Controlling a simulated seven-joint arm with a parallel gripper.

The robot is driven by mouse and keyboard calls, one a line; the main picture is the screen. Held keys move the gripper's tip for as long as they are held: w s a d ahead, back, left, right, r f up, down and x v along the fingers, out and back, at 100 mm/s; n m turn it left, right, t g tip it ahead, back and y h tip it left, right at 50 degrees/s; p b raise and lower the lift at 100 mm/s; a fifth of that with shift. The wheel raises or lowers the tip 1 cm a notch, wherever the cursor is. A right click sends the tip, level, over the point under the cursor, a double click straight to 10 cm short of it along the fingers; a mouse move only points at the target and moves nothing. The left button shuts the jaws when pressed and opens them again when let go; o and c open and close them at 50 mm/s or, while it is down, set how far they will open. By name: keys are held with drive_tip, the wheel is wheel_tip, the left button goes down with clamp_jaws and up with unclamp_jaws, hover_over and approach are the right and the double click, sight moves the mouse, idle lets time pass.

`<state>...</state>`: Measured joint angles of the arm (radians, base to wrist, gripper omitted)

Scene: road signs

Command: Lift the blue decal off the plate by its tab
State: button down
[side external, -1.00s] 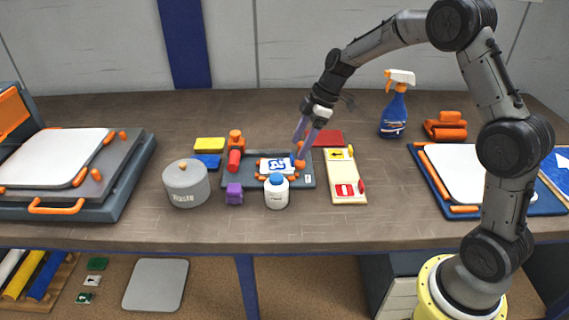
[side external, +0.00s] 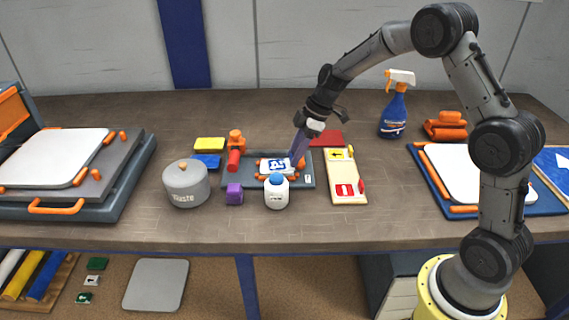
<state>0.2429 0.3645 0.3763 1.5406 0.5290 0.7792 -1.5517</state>
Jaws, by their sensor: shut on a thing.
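The blue decal (side external: 277,165) with white marks lies on or just above a small white plate (side external: 264,163), held in a dark grey fixture board (side external: 240,179) with orange clamps. My gripper (side external: 294,159) comes down from the upper right, and its purple fingers are shut at the decal's right edge. The tab is hidden between the fingertips, so the grip is on the decal's tab side. I cannot tell whether any of the decal is clear of the plate.
A white bottle with a blue cap (side external: 276,192) stands just in front of the fixture. A purple block (side external: 234,194), a grey waste pot (side external: 187,183) and an orange-red tool (side external: 235,150) stand to the left. A cream board with signs (side external: 345,173) lies to the right. A spray bottle (side external: 394,108) stands behind.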

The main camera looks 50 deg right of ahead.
drive_tip(key=shift+r, duration=0.1)
drive_tip(key=shift+r, duration=0.6)
drive_tip(key=s+a+r, duration=0.1)
drive_tip(key=s+r, duration=1.3)
drive_tip(key=r, duration=0.1)
idle(0.4)
